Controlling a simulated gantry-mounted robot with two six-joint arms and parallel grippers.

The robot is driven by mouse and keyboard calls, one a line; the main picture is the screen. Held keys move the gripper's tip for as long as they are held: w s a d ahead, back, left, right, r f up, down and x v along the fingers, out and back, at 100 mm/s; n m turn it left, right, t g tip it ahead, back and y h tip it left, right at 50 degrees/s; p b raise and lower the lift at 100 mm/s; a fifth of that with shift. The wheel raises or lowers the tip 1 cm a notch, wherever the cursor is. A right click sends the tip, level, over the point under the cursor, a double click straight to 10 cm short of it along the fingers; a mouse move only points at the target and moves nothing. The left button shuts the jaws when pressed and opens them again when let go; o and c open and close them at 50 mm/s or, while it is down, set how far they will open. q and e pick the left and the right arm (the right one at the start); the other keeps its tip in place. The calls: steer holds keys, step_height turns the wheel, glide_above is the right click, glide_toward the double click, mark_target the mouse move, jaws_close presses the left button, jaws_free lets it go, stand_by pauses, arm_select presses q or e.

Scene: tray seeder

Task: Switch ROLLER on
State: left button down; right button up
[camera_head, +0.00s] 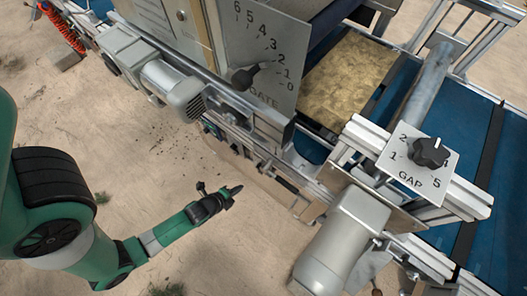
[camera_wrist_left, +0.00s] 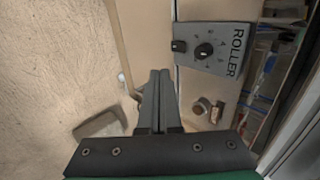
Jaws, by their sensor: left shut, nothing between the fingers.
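In the left wrist view the ROLLER control box (camera_wrist_left: 220,62) is a grey plate lettered ROLLER. It carries a small black switch (camera_wrist_left: 179,46) at its left edge and a round black knob (camera_wrist_left: 204,51) with numbers around it. I cannot tell the switch's position. My left gripper (camera_wrist_left: 159,74) is shut and empty, its tips just below and left of the switch, apart from it in the picture. In the head view my left gripper (camera_head: 235,191) is beside the machine's side, over the sandy floor. The ROLLER box cannot be made out there. My right gripper is not in view.
In the head view the GATE dial plate (camera_head: 262,60) and the GAP dial plate (camera_head: 417,160) stand on the machine. A grey motor (camera_head: 342,240) juts out at the front. Sandy floor (camera_head: 120,170) lies clear around my left arm. In the wrist view a round metal fitting (camera_wrist_left: 203,106) is below the box.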

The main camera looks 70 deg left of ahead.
arm_select(q)
steer(key=w+r+b+x, duration=0.1)
steer(key=b+x, duration=0.7)
steer(key=x, duration=0.4)
steer(key=shift+w+a, duration=0.45)
steer(key=shift+w, duration=0.1)
steer(key=shift+w+f, duration=0.1)
steer(key=shift+w, duration=0.05)
steer(key=shift+a, duration=0.1)
